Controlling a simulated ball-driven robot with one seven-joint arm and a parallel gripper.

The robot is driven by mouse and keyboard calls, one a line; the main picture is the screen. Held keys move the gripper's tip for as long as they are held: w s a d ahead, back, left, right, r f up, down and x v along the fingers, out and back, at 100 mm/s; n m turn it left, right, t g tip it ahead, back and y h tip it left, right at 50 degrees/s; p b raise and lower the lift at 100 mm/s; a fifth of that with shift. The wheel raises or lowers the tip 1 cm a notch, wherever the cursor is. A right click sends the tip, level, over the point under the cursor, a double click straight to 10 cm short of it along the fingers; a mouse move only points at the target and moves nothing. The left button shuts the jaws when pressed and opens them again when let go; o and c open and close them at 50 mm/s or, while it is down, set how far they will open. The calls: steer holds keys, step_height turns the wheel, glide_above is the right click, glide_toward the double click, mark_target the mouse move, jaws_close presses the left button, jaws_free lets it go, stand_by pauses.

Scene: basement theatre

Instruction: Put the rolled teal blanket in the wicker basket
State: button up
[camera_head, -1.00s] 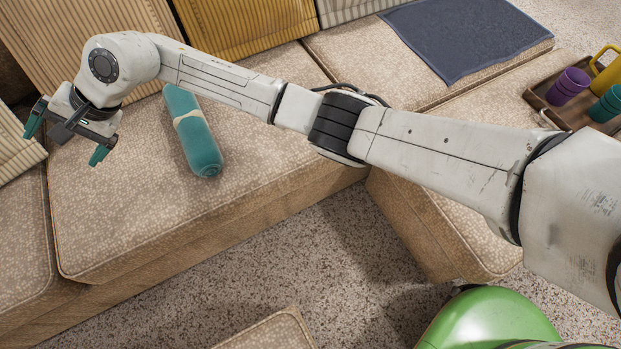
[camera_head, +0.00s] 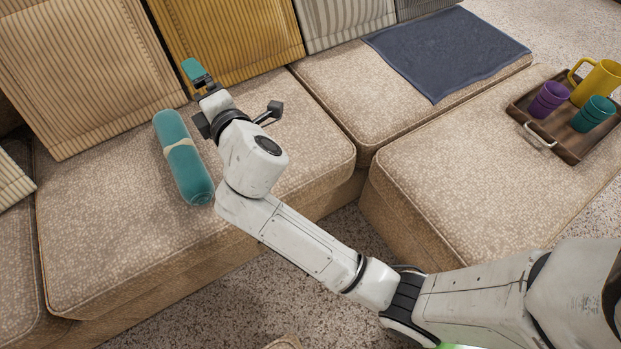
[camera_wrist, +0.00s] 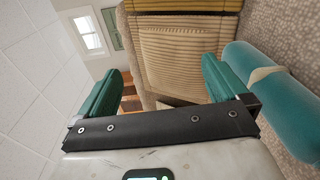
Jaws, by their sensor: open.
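The rolled teal blanket (camera_head: 182,155) lies on the left sofa seat, with a pale band around its middle. In the wrist view the blanket (camera_wrist: 270,95) shows at the right, outside the gripper's right finger. My gripper (camera_head: 197,80) is to the right of the blanket in the head view, near the back cushions; one finger is largely hidden there. In the wrist view my gripper (camera_wrist: 160,85) is open, with nothing between its teal fingers. No wicker basket shows in either view.
Ribbed back cushions (camera_head: 75,60) and a mustard cushion (camera_head: 225,38) stand behind the seat. A dark blue cloth (camera_head: 445,50) lies on the right seat. A wooden tray (camera_head: 528,118) with a yellow jug (camera_head: 597,84) and purple and teal cups is at the far right.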

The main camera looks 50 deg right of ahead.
steer(key=s+d+f+m+g, duration=0.3)
steer(key=s+f+m+g, duration=0.15)
steer(key=s+f, duration=0.35)
steer(key=s+d+f+m+g, duration=0.3)
steer(key=s+f+m+g, duration=0.1)
steer(key=s+f+m, duration=0.3)
steer(key=s+a+f+m+g+y, duration=0.1)
steer(key=s+f+m+g+y, duration=0.1)
steer(key=s, duration=0.8)
steer(key=s+f+m+g+y, duration=0.2)
steer(key=s+f+g, duration=0.3)
steer(key=s, duration=0.6)
steer(key=shift+s+a+f+m, duration=0.2)
steer(key=shift+a+f+m, duration=0.15)
steer(key=shift+f, duration=0.3)
steer(key=shift+w, duration=0.1)
